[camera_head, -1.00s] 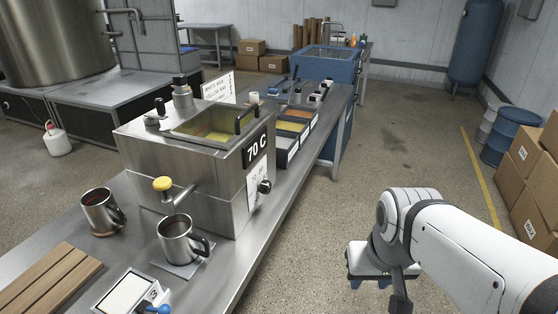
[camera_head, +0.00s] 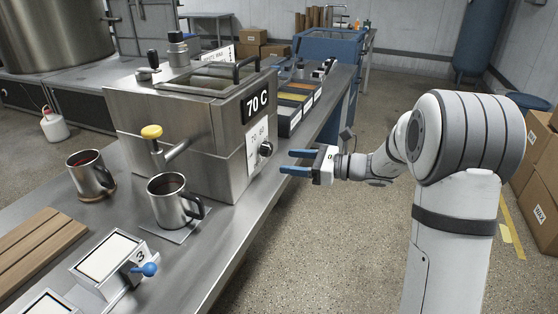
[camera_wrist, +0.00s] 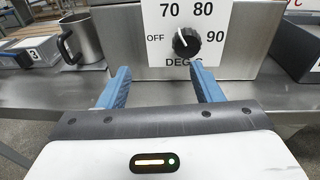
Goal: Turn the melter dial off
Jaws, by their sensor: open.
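The melter (camera_head: 165,125) is a steel box on the bench, with a 70 C display (camera_head: 256,103) on its end face. Its black dial (camera_head: 265,149) sits below the display on a white scale plate. In the wrist view the dial (camera_wrist: 186,43) is ahead of the fingers, right of centre between them; its white mark seems to point up and slightly left, toward 70. OFF is on the dial's left. My gripper (camera_head: 288,162) is open, its blue fingers pointing at the end face. In the wrist view my gripper (camera_wrist: 160,75) is empty and apart from the dial.
A yellow-knobbed tap (camera_head: 152,132) sticks out of the melter's front. Steel mugs (camera_head: 172,200) stand near it, one on a pale square. Trays (camera_head: 290,97) line the bench beyond the melter. Open floor (camera_head: 320,240) lies right of the bench edge.

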